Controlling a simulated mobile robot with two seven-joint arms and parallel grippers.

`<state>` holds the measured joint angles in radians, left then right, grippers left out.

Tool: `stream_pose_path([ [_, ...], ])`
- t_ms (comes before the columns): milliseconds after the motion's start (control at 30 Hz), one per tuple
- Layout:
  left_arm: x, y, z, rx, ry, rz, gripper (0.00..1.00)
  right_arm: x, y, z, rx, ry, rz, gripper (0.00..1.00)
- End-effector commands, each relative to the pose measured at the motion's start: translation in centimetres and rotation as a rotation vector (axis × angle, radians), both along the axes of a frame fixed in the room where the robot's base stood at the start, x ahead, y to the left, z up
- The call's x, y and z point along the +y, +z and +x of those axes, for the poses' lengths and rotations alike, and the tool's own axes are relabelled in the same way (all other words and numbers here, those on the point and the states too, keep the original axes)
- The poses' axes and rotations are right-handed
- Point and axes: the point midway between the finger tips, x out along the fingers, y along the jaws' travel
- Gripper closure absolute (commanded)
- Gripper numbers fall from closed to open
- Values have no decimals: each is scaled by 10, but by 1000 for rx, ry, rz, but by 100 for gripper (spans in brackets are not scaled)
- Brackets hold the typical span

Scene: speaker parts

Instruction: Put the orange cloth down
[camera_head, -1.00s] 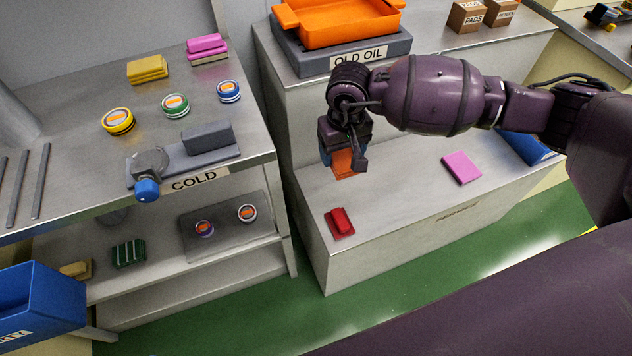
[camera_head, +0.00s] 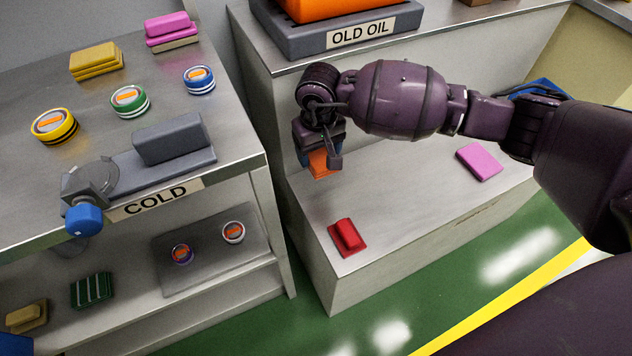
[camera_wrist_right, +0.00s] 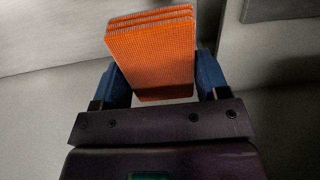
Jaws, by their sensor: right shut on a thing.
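The orange cloth (camera_head: 321,163) is a small folded stack, held in my right gripper (camera_head: 320,160) over the low metal bench (camera_head: 400,205). In the right wrist view the cloth (camera_wrist_right: 152,50) sits between the two blue fingers of the gripper (camera_wrist_right: 155,80), which are shut on it. Its ribbed, layered folds face the camera. Whether its lower edge touches the bench top cannot be told. My left gripper does not show in either view.
A red cloth (camera_head: 347,236) lies at the bench's front left, and a pink cloth (camera_head: 480,162) lies at its right. The bench top between them is bare. The OLD OIL stand (camera_head: 345,38) is behind. The COLD table (camera_head: 225,150) stands to the left.

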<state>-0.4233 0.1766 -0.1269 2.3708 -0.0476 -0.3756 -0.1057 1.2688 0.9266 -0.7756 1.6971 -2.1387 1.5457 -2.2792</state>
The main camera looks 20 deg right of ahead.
Motion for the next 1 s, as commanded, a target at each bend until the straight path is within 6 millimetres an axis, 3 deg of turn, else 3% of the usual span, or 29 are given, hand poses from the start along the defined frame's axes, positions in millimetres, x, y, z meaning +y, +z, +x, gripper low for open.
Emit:
stream_pose_path([
  [33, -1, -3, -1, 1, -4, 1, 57, 1, -19, -3, 11, -1, 3, 72],
  [200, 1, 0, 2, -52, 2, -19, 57, 0, -50, -2, 9, -1, 2, 72],
  [467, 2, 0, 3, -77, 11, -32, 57, 0, -66, 0, 0, -1, 1, 72],
  [800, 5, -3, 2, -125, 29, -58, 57, 0, -116, -2, 6, -1, 2, 72],
  [1000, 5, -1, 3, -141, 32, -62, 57, 0, -119, 0, -1, 0, 1, 72],
])
